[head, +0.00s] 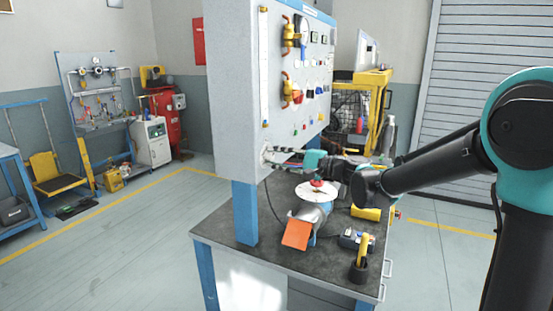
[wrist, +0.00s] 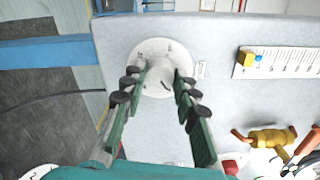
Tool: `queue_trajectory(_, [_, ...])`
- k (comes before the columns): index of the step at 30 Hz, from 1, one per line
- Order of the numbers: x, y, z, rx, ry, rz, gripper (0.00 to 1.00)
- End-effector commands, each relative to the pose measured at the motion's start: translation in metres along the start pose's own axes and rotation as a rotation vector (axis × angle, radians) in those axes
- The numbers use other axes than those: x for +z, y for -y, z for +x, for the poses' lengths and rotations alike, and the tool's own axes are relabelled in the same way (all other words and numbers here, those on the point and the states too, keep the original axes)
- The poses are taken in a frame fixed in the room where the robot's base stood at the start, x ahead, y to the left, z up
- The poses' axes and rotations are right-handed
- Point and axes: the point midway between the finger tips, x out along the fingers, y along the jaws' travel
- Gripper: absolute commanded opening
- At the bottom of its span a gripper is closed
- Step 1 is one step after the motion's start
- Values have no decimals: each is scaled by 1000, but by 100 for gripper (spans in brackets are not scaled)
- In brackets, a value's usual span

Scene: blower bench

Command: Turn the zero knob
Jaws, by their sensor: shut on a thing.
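The fingertips hide the knob's sides. In the head view my gripper (head: 271,154) reaches the panel's near face low down, and the knob is too small and covered there to make out.
The grey panel (head: 231,90) stands over a dark bench top (head: 230,232). Below my arm are a white disc with a red centre (head: 318,190), an orange flap (head: 297,234) and a yellow-handled tool (head: 362,255).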

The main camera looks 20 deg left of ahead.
Motion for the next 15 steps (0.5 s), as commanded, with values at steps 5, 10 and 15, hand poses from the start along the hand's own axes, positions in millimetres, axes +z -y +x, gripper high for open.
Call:
queue_trajectory(5, [0, 0, 0, 1, -2, 164, 0])
queue_trajectory(10, [0, 0, 0, 1, -2, 323, 0])
queue_trajectory(15, [-1, 0, 0, 1, -2, 468, 0])
